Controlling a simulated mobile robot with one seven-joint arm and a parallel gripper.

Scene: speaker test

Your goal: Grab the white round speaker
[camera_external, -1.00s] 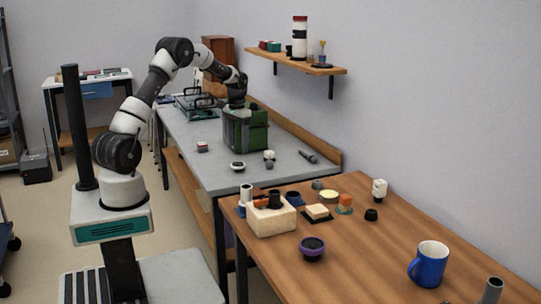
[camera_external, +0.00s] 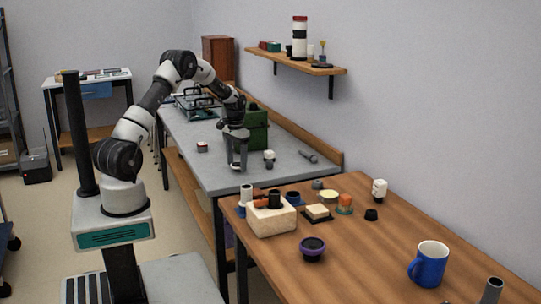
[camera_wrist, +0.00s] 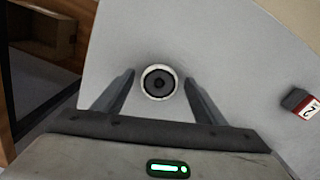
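The white round speaker (camera_wrist: 147,88), with a white rim and a dark round middle, lies on the grey table (camera_wrist: 225,60). In the wrist view it sits between the two fingertips of my gripper (camera_wrist: 158,80), with a gap on each side. My gripper is open and points down over it. I cannot tell exactly how high the fingertips are above the table.
A red and white block (camera_wrist: 299,103) lies to the right in the wrist view. A green box (camera_external: 257,130) stands behind my gripper. A small white and grey object (camera_external: 269,157) and a dark microphone-like object (camera_external: 308,157) lie to the right. The wooden table (camera_external: 375,250) stands nearer.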

